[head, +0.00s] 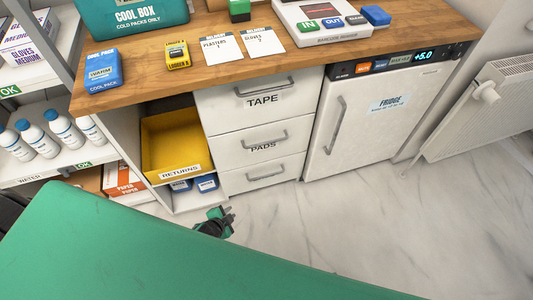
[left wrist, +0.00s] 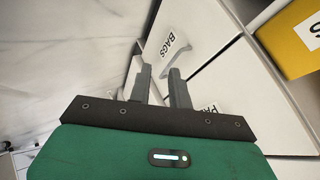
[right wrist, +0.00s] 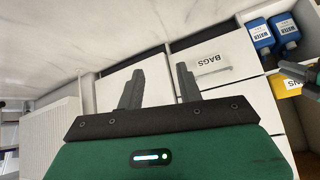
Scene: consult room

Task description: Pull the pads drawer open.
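The pads drawer (head: 262,146) is the white middle drawer under the counter, with a grey bar handle (head: 264,140) above its label. It looks shut, flush with its neighbours. My left gripper (head: 228,217) is low in front of the drawers, apart from the handle.
The tape drawer (head: 245,90) is above and another drawer (head: 240,181) below, both shut. A yellow returns bin (head: 165,127) stands at left, a fridge (head: 365,135) at right. My left gripper's fingers (right wrist: 298,72) show beside my right gripper. Marble floor (head: 400,220) ahead is clear.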

